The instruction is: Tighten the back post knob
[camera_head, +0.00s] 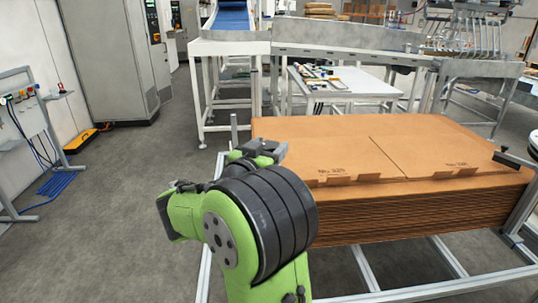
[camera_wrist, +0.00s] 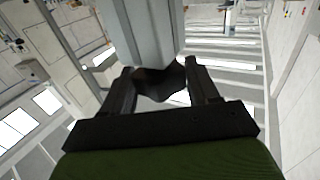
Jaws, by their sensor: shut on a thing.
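In the wrist view my gripper (camera_wrist: 160,70) has its two black fingers on either side of a dark, lobed knob (camera_wrist: 160,84), shut on it. The knob sits against the end of a grey post (camera_wrist: 148,32) that fills the top middle of this view. In the head view my green and black arm reaches toward the left edge of the cardboard stack. A thin grey post (camera_head: 234,131) stands upright there, just beyond my wrist. The knob and my fingertips cannot be made out in the head view, where my arm blocks the line of sight.
A stack of flat brown cardboard (camera_head: 400,150) lies on a metal frame (camera_head: 384,295) at right. A black clamp (camera_head: 507,160) is at its right side. A white table (camera_head: 345,83) and a blue conveyor (camera_head: 231,17) stand behind.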

